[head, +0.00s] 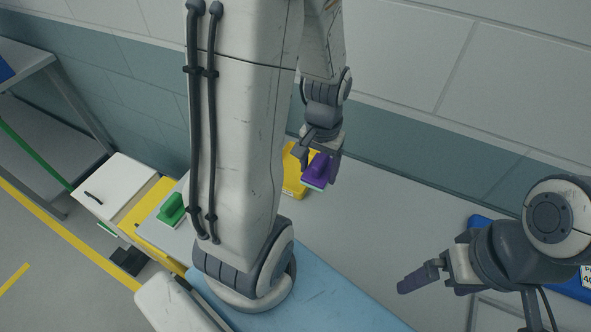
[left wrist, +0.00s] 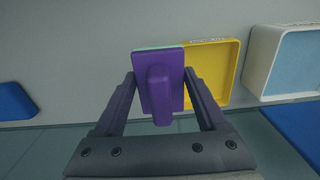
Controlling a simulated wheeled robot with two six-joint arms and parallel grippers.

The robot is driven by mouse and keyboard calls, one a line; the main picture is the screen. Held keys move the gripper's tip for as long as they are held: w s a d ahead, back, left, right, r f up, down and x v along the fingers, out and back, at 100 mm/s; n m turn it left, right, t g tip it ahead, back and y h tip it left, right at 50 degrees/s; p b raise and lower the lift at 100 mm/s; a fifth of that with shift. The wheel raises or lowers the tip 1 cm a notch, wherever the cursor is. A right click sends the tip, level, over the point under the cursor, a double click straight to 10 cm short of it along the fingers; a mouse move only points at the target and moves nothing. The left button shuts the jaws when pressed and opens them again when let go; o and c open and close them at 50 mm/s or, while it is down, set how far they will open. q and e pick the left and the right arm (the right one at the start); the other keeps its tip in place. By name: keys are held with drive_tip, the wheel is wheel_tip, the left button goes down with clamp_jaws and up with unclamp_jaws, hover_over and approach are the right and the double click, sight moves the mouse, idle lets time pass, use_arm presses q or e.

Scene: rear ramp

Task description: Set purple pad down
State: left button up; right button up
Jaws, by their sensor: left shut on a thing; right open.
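The purple pad (head: 317,171) has a block-shaped grip and a pale green edge. My left gripper (head: 321,160) is shut on it, near the wall end of the grey table. In the left wrist view the purple pad (left wrist: 160,85) sits between the two fingers of my left gripper (left wrist: 160,95), its grip towards the camera. It overlaps the left part of a yellow tray (left wrist: 222,56); the yellow tray also shows in the head view (head: 289,183). I cannot tell whether the pad touches anything below. My right gripper (head: 430,276) is open and empty over the table's right part.
A green pad (head: 171,208) lies left of my arm. A white tray with a blue floor (left wrist: 252,60) stands beside the yellow tray. A blue object (left wrist: 14,102) lies at the left. The grey table (head: 385,220) is clear between my grippers.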

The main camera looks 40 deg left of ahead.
use_arm(q)
drive_tip(key=p, duration=0.2)
hover_over(294, 173)
drive_tip(key=f, duration=0.7)
drive_tip(key=shift+s+d, duration=0.1)
drive_tip(key=shift+d, duration=0.1)
drive_tip(key=shift+a+f, duration=0.15)
drive_tip(key=shift+a, duration=0.05)
wheel_tip(294, 173, down, 3)
drive_tip(key=shift+f+p, duration=0.1)
drive_tip(key=shift+p, duration=0.65)
drive_tip(key=shift+f, duration=0.35)
drive_tip(key=shift+f, duration=0.1)
drive_tip(key=o, duration=1.4)
